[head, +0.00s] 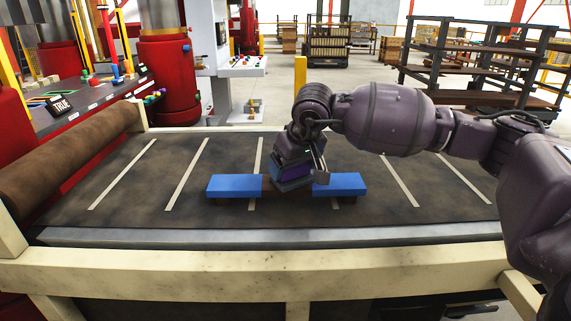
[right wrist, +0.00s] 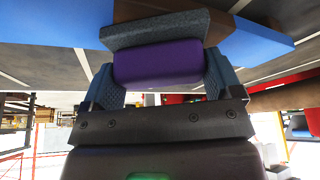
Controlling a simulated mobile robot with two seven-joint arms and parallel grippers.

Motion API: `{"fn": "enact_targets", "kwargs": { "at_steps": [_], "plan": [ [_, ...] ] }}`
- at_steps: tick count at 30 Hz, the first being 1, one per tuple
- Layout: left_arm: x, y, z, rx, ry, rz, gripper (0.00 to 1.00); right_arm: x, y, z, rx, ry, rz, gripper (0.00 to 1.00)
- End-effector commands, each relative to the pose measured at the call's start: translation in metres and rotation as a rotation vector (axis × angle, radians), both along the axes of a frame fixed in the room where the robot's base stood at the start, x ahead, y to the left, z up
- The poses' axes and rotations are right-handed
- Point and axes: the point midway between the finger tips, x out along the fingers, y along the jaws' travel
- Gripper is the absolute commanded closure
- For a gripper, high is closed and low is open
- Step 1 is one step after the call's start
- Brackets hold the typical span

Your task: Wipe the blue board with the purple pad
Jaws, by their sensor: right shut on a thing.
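The blue board (head: 234,186) lies flat across the dark conveyor, long side left to right. Its two ends are blue, and a brown patch (head: 268,185) shows at its middle, partly hidden by my gripper. My right gripper (head: 300,165) is over the middle of the board, pointing down. It is shut on the purple pad (right wrist: 158,62), which has a grey layer (right wrist: 155,32) on the board side. The pad is at or just above the brown middle; I cannot tell if it touches. The blue board (right wrist: 258,42) also shows in the right wrist view. My left gripper is not in view.
The conveyor belt (head: 120,185) has pale cross stripes and free room on both sides of the board. A cream rail (head: 200,268) runs along its front. A brown roller (head: 70,165) is at the left, beside a control desk (head: 85,110). Shelves (head: 470,65) stand behind.

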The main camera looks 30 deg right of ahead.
Motion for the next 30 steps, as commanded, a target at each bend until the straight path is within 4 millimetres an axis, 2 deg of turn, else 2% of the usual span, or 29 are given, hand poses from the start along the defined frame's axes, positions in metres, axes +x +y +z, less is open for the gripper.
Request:
{"fn": "enact_targets", "kwargs": {
  "at_steps": [8, 18, 30],
  "plan": [
    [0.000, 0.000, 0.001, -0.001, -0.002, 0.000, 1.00, -0.006, -0.009, -0.004, -0.003, 0.008, -0.002, 0.34],
    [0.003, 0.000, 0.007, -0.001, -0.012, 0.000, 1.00, -0.019, -0.030, -0.003, -0.005, 0.011, -0.003, 0.34],
    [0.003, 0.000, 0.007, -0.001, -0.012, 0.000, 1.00, -0.020, -0.032, -0.002, -0.003, 0.008, 0.000, 0.34]
  ]
}}
